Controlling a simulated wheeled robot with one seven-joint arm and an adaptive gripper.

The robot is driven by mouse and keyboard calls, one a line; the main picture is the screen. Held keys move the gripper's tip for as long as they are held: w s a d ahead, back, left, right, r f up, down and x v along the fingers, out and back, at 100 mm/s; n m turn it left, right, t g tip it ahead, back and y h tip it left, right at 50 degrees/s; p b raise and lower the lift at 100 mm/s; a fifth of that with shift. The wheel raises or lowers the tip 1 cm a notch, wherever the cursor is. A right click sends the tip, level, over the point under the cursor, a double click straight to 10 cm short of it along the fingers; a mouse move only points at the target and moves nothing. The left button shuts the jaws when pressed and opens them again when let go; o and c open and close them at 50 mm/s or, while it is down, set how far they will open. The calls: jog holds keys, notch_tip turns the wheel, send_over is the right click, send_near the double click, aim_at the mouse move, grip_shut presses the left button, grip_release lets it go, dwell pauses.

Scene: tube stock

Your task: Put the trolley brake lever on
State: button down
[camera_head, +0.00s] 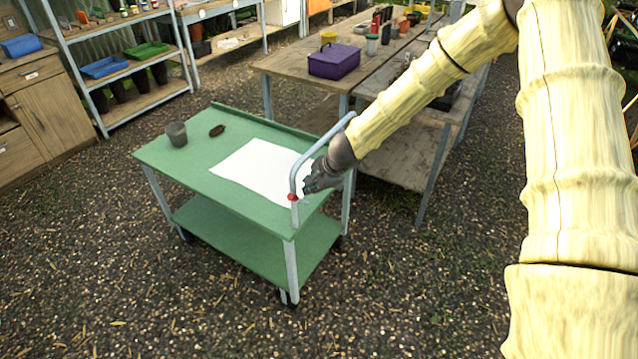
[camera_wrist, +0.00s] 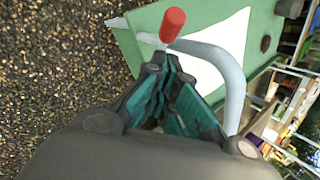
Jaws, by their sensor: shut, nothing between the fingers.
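A green two-shelf trolley (camera_head: 190,160) stands on the gravel, with a pale grey push handle (camera_head: 322,147) at its right end. The brake lever (camera_head: 293,197) shows as a small red piece low on the near side of that handle. In the wrist view the lever (camera_wrist: 172,24) is a red rounded grip just beyond my fingertips. My gripper (camera_head: 309,184) is beside the handle, right of the lever in the head view. Its fingers (camera_wrist: 165,68) are shut with nothing between them. Whether they touch the lever I cannot tell.
A white sheet (camera_head: 255,168), a dark pot (camera_head: 177,134) and a brown object (camera_head: 217,130) lie on the trolley top. A wooden bench (camera_head: 290,62) with a purple box (camera_head: 334,61) stands behind. Open gravel (camera_head: 420,290) lies in front.

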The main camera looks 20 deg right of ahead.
jog(key=shift+w+a+f, duration=0.15)
jog(key=shift+a+f, duration=0.1)
jog(key=shift+a, duration=0.25)
jog(key=shift+w+a+f, duration=0.1)
jog(key=shift+a+f, duration=0.1)
jog(key=shift+a, duration=0.25)
jog(key=shift+s+a+f+b, duration=0.1)
jog(key=shift+a+f+b, duration=0.15)
jog(key=shift+b, duration=0.2)
jog(key=shift+s+b, duration=0.1)
jog(key=shift+b, duration=0.25)
